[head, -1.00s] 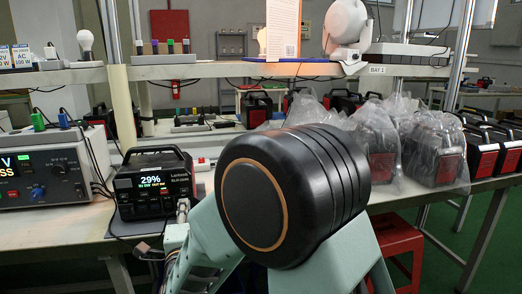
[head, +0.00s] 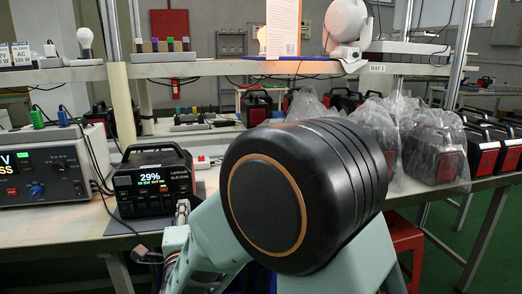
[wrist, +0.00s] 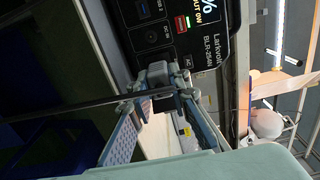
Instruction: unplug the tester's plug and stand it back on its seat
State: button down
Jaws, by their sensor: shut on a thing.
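The black power station (head: 151,183) stands on the bench at left, its screen reading 29%. Its front panel (wrist: 185,52) fills the top of the wrist view, with a round DC port and a red button. My gripper (wrist: 160,97) is shut on a grey plug (wrist: 157,74) at the panel's lower edge, near the AC label. I cannot tell how far the plug is seated, as the fingers and plug hide the socket. A dark cable (wrist: 75,108) runs left from the plug. In the head view my gripper (head: 183,208) is at the station's lower right corner.
The tester (head: 42,170) with a lit display and green and blue plugs stands left of the station. A small brownish block (head: 141,251) with cables is at the bench's front edge. Bagged black-and-red units (head: 432,150) stand on the right. A shelf (head: 220,68) runs above.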

jog(key=shift+v, duration=1.25)
